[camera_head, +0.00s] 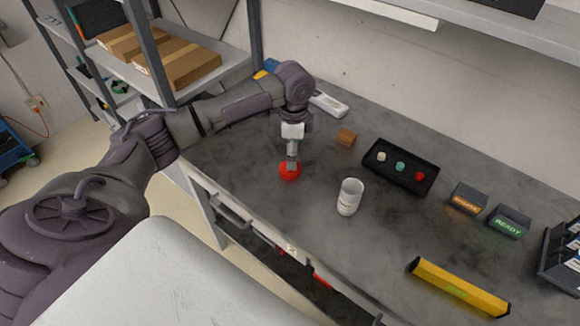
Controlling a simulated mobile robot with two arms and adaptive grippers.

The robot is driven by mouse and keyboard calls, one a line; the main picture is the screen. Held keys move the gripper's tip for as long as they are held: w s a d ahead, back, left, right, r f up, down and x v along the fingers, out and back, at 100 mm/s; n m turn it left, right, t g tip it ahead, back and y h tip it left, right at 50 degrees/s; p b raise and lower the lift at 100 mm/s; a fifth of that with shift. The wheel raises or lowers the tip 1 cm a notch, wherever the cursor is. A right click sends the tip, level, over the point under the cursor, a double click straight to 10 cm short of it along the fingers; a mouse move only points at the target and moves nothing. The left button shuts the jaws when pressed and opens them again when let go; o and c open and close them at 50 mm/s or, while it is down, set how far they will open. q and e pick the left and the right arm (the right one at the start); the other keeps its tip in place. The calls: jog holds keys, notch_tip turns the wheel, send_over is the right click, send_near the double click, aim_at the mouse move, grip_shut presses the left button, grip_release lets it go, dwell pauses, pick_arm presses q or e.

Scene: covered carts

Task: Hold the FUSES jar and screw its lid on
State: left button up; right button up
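A white, open-topped jar (349,198) stands upright on the grey worktop (300,222), with no lid on it. Its label is too small to read. My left gripper (291,165) points down onto a red round object (289,172) to the left of the jar. The fingertips overlap the red object, which may be a lid. I cannot tell whether they grip it or whether it touches the worktop. My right gripper is not in view.
Behind the jar is a black tray (415,182) with white, teal and red pieces. A brown block (346,137) lies left of it. To the right are an orange-labelled box (467,198), a green READY box (509,221) and a yellow level (458,287). Bare worktop surrounds the jar.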

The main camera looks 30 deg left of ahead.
aim_at(287, 175)
pick_arm(q)
jog(key=shift+f, duration=0.35)
jog(key=f, duration=0.2)
jog(key=f+p, duration=0.1)
jog(key=shift+s+f+p, duration=0.2)
jog(key=shift+f+p, duration=0.1)
jog(key=shift+f, duration=0.55)
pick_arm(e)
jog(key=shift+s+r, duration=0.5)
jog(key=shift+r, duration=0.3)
pick_arm(q)
jog(key=c, duration=0.8)
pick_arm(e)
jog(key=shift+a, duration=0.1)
